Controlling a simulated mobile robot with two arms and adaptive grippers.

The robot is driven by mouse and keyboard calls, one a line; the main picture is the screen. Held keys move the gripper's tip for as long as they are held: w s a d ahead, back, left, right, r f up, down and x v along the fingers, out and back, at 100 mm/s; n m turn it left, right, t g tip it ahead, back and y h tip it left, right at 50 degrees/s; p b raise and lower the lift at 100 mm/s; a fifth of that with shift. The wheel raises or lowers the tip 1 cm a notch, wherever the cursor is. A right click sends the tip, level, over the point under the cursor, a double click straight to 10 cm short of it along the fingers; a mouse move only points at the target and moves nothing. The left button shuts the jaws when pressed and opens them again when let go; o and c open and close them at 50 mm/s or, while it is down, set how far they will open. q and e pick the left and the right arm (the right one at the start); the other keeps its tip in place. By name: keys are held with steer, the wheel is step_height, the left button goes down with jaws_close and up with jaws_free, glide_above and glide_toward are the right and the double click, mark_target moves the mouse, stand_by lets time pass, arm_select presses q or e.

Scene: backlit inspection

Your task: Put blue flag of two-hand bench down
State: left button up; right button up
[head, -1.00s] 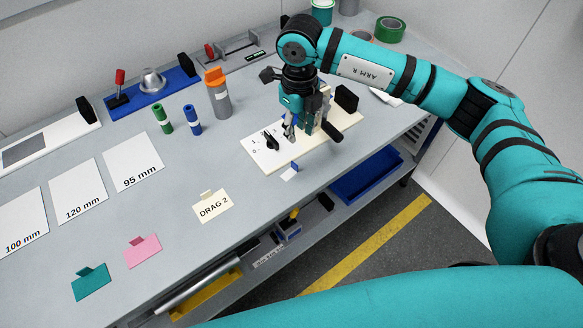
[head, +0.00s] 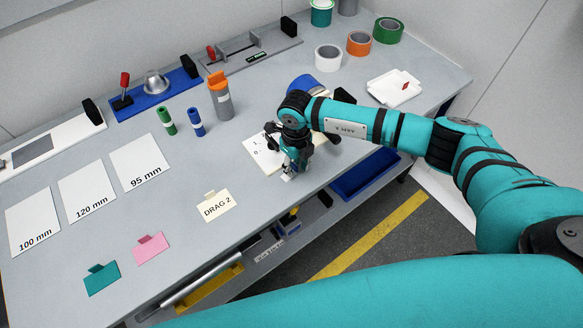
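The two-hand bench is a cream board (head: 258,158) marked 1 and 0 near the table's front edge, partly hidden by my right arm. My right gripper (head: 289,173) points down at the board's front edge. Its fingers are small and dark here, so whether they are open or shut does not show. The blue flag is hidden at the gripper; a small pale patch shows by the fingertips, and I cannot tell if it is the flag's base. My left gripper is not in view.
A cream DRAG 2 card (head: 215,206), a pink card (head: 150,247) and a teal card (head: 102,278) lie left of the gripper. Tape rolls (head: 360,43) and a white tray (head: 394,90) are at the back right. A blue bin (head: 365,174) sits below the table edge.

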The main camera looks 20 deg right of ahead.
jaws_close()
stand_by(0.5)
